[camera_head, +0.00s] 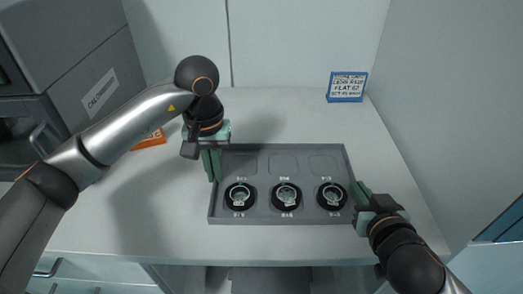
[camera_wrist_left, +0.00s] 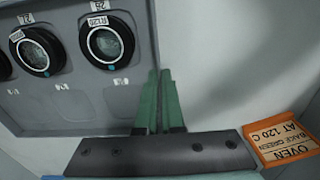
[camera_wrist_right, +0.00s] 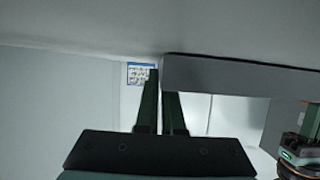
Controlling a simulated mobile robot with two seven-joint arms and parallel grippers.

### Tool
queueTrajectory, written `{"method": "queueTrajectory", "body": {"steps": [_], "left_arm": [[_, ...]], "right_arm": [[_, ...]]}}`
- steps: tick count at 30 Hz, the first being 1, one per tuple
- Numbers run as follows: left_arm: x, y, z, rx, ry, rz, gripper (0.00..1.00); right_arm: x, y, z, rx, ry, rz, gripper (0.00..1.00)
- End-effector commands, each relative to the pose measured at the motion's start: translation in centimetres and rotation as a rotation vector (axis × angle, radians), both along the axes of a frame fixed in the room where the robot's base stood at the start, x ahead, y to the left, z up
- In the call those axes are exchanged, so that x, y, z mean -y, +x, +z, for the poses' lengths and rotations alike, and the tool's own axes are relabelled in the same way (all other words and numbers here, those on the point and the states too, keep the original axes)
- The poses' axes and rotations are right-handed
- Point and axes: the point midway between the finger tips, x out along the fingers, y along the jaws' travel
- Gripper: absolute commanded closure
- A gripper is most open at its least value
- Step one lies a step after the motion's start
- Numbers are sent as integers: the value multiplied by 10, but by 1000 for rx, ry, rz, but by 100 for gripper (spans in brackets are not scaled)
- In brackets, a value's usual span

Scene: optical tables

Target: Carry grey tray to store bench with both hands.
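The grey tray (camera_head: 281,218) lies on the white bench top and appears to rest on it. Its front row holds three black round lens mounts (camera_head: 239,196), (camera_head: 286,196), (camera_head: 331,196); the three recesses behind are empty. My left gripper (camera_head: 211,165) is at the tray's left wall. In the left wrist view its green fingers (camera_wrist_left: 159,100) are close together with the tray wall between them. My right gripper (camera_head: 361,194) is at the tray's right wall. In the right wrist view its fingers (camera_wrist_right: 161,108) straddle the wall of the tray (camera_wrist_right: 235,78).
A grey oven-like box (camera_head: 75,50) marked calibrated stands at the back left. An orange sign (camera_head: 150,140) lies behind my left arm. A blue-framed label (camera_head: 346,87) stands at the back right. Walls close the back and right side. Bench top is clear behind the tray.

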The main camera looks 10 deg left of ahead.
Motion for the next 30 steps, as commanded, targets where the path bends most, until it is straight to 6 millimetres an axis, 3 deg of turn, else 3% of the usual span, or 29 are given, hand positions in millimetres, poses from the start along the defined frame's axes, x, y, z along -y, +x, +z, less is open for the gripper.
{"method": "queueTrajectory", "body": {"steps": [1,9,20,30], "left_arm": [[-4,0,-4,-1,9,7,94],[-2,0,-1,-1,4,3,66],[0,0,3,0,1,1,66],[0,0,37,0,0,0,66]], "right_arm": [[4,1,-4,1,-7,-10,94],[2,1,-1,0,-3,-5,65],[0,0,3,0,0,-1,65],[0,0,37,0,0,-1,65]]}}
